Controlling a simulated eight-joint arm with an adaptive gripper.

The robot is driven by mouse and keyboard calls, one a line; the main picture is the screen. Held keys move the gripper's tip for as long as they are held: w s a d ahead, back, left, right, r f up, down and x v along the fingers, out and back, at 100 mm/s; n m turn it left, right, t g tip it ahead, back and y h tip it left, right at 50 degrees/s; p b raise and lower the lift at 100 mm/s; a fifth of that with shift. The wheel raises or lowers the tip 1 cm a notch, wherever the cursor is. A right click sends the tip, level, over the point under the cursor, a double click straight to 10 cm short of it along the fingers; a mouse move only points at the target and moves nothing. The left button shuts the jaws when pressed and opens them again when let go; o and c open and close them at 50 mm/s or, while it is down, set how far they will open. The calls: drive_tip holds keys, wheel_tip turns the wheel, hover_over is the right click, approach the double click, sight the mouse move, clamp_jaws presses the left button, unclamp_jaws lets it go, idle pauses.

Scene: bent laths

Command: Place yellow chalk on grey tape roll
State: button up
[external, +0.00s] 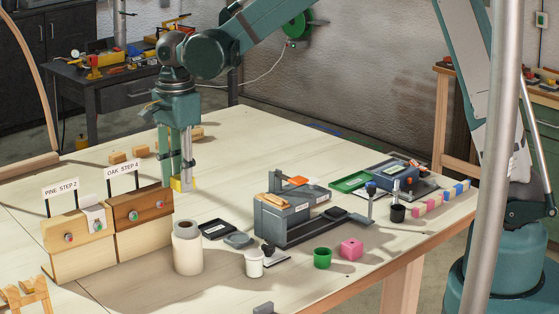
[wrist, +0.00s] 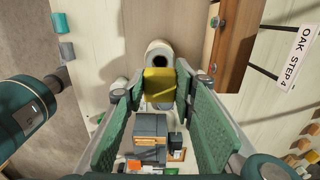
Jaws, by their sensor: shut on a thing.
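The yellow chalk (external: 177,184) shows as a small yellow block between the fingertips of my gripper (external: 183,182). In the wrist view the yellow chalk (wrist: 159,82) is pinched between the green finger pads of my gripper (wrist: 159,92). A pale upright roll (external: 188,257) with a hole in its top stands on the table in front of the gripper. It also shows in the wrist view (wrist: 159,48), just beyond the chalk. A low grey piece (external: 238,240) lies right of it. I cannot tell which of these is the grey tape roll.
Wooden boxes labelled PINE STEP 2 (external: 66,255) and OAK STEP 4 (external: 143,208) stand at left. The table's back middle is clear.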

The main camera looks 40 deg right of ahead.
hover_over(183, 226)
drive_tip(key=shift+w+d+f, duration=0.1)
drive_tip(key=shift+f, duration=2.35)
drive_tip(key=shift+f, duration=0.1)
drive_tip(key=shift+f, duration=2)
drive_tip(key=shift+f, duration=0.15)
drive_tip(key=o, duration=0.9)
wheel_tip(183, 226, up, 12)
drive_tip(key=shift+r, duration=0.2)
